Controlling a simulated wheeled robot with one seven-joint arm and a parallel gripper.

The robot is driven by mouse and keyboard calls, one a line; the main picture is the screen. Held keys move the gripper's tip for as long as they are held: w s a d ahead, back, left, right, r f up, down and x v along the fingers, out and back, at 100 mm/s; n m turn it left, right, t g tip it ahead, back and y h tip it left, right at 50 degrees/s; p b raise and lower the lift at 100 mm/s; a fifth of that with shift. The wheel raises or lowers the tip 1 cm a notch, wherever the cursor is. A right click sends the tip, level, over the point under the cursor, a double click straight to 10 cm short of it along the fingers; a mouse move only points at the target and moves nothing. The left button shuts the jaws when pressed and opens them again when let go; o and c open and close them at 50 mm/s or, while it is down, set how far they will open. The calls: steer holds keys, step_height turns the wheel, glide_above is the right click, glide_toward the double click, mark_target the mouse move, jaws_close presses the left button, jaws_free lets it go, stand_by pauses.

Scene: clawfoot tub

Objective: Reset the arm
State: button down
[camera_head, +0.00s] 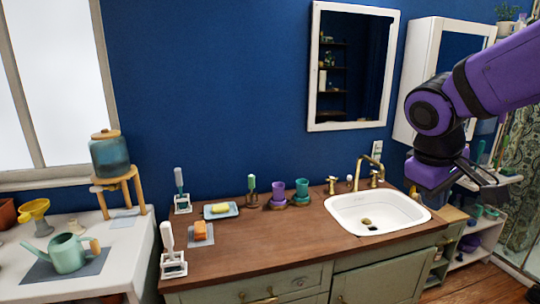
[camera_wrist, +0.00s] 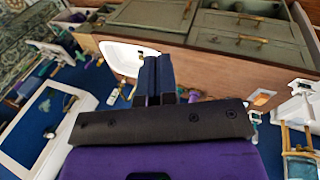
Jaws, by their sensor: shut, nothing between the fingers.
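My purple arm (camera_head: 497,78) reaches in from the right edge of the head view and bends down at the wrist. My gripper (camera_head: 488,182) hangs in the air to the right of the white sink, apart from the counter. In the wrist view my gripper (camera_wrist: 159,75) shows its two dark fingers side by side, shut with nothing between them. That view appears upside down.
The wooden counter (camera_head: 270,242) holds a white sink (camera_head: 352,215) with a brass faucet (camera_head: 362,173), cups (camera_head: 302,188), soap and brushes. A white cabinet (camera_head: 413,70) and a shelf unit (camera_head: 460,247) stand near my arm. Air above the counter's left is clear.

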steer(key=s+d+r+m+t+y, duration=0.1)
steer(key=s+r+m+t+y, duration=0.2)
steer(key=s, duration=0.9)
steer(key=shift+s+r+m, duration=0.4)
steer(key=shift+r+m, duration=0.15)
steer(key=shift+m, duration=0.25)
steer(key=shift+d, duration=0.1)
